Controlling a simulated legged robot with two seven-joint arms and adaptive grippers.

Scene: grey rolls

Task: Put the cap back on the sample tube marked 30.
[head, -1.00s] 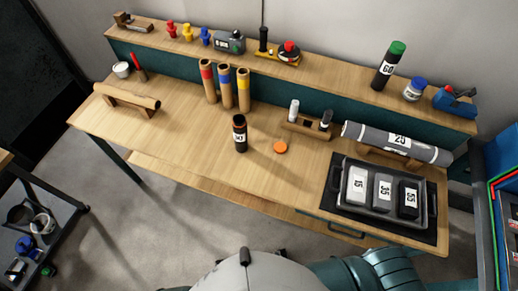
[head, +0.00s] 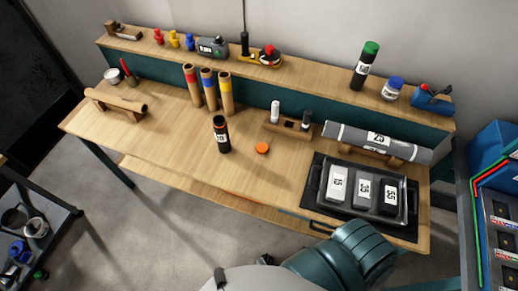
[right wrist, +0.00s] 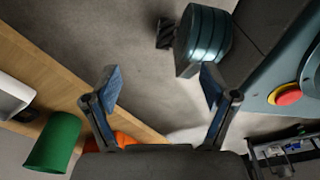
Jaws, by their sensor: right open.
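The black sample tube (head: 222,139) stands upright on the bench left of centre, with a white label whose number is too small to read surely. Its top shows a dark opening with an orange-red rim. An orange cap (head: 262,148) lies on the bench just right of the tube, apart from it. My right gripper (right wrist: 160,82) is open and empty in the right wrist view, with bare floor between its fingers. An orange patch (right wrist: 124,138) shows behind its left finger; I cannot tell what it is. My left gripper is not in view.
A wooden block (head: 287,125) with two small bottles stands behind the cap. Cardboard tubes (head: 209,88) stand behind the sample tube. A grey roll (head: 378,141) and a black tray (head: 317,200) of marked packs are at right. The bench front before the tube is clear.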

